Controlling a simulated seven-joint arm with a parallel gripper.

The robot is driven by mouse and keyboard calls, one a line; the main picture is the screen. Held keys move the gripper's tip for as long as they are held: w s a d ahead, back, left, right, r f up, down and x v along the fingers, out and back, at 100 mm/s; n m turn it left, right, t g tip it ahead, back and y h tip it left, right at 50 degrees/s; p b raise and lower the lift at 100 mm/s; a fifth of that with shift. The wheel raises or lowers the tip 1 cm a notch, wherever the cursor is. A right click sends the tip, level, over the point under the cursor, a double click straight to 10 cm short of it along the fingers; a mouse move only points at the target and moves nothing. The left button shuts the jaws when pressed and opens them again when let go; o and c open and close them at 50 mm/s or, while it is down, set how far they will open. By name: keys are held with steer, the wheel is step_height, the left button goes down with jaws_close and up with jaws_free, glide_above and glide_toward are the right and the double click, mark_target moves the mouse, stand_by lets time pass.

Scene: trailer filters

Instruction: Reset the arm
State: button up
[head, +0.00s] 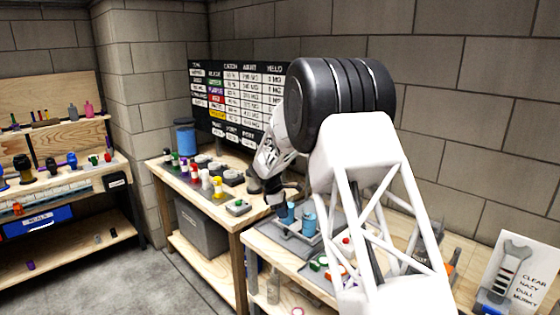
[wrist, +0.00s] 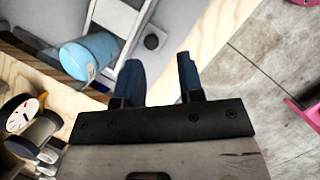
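My arm reaches over the workbenches in the head view, and its big black joint hides part of the wall board. My gripper (wrist: 160,78) shows in the wrist view with its two blue fingers apart and nothing between them. In the head view my gripper (head: 281,200) is small, beside the blue cylinders (head: 308,222) on a grey fixture (head: 318,237). In the wrist view a light blue cylinder (wrist: 88,56) lies to the left of the fingers, apart from them. Behind the fingers are a wooden bench edge and the tiled floor.
A bench with colored bottles (head: 212,185) stands at the middle left, with a grey bin (head: 201,226) under it. A round gauge (wrist: 22,115) is at the lower left of the wrist view. A wrench sign (head: 515,275) stands at the right. Floor is clear at left.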

steer(key=s+d+r+m+y, duration=0.1)
steer(key=s+d+r+m, duration=0.25)
steer(key=s+r, duration=0.5)
steer(key=s+d+r+m+t, duration=0.1)
steer(key=s+d+r+m, duration=0.3)
steer(key=s, duration=0.8)
steer(key=s+d+r+m+y, duration=0.1)
steer(key=s+d+r+m, duration=0.1)
steer(key=s+d+r, duration=0.5)
steer(key=s+d+f+m+t+y, duration=0.1)
steer(key=s+m, duration=0.7)
steer(key=s, duration=2.7)
steer(key=shift+d+t+y, duration=0.3)
steer(key=shift+d+y, duration=0.3)
steer(key=shift+d, duration=0.4)
steer(key=shift+w+f, duration=0.1)
